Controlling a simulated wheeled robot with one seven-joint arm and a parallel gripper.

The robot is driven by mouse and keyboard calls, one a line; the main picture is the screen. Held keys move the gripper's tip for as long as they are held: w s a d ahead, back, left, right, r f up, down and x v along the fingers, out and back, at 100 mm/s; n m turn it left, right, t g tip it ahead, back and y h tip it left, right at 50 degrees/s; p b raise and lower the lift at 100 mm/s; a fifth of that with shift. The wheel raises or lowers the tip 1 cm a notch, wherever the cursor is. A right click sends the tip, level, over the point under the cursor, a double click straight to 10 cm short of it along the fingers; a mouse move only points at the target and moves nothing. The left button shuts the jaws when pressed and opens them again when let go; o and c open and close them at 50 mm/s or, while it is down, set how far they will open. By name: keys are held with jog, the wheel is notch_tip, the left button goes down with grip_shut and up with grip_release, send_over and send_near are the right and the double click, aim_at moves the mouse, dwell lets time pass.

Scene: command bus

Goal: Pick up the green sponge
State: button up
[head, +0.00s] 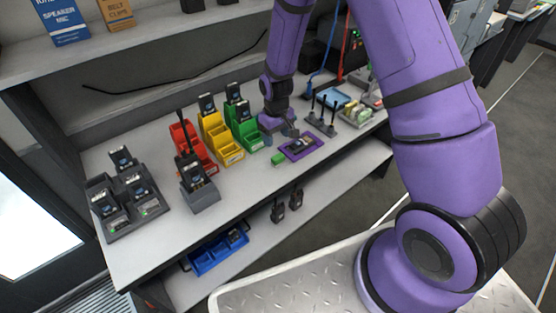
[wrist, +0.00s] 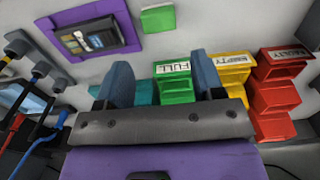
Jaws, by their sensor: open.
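The green sponge (head: 278,159) is a small block lying on the grey bench near its front edge, just left of the purple mat. In the wrist view the sponge (wrist: 157,18) shows near the top edge, beyond the fingertips. My gripper (wrist: 162,78) is open, with two blue-grey fingers apart and nothing between them. In the head view my gripper (head: 285,136) is over the bench behind the sponge, between the green bin and the mat. The gripper and sponge appear apart.
The purple mat (wrist: 133,45) holds a dark device. Green (head: 250,139), yellow (head: 230,156) and red (head: 205,166) bins with radios stand left. A rack with dark upright posts (head: 320,127) is right. A charger dock (head: 120,226) fills the bench's left end. The front strip is mostly clear.

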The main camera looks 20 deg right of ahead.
aim_at(277, 155)
notch_tip(277, 155, down, 10)
jog(key=shift+d+r, duration=0.1)
dwell(0.5)
jog(key=c, duration=0.7)
jog(key=shift+c, duration=0.2)
jog(key=shift+r, duration=0.85)
jog(key=shift+s+r, duration=0.2)
jog(key=shift+r, duration=0.85)
jog(key=s+r, duration=0.1)
jog(key=s, duration=1.4)
jog(key=shift+s, duration=0.4)
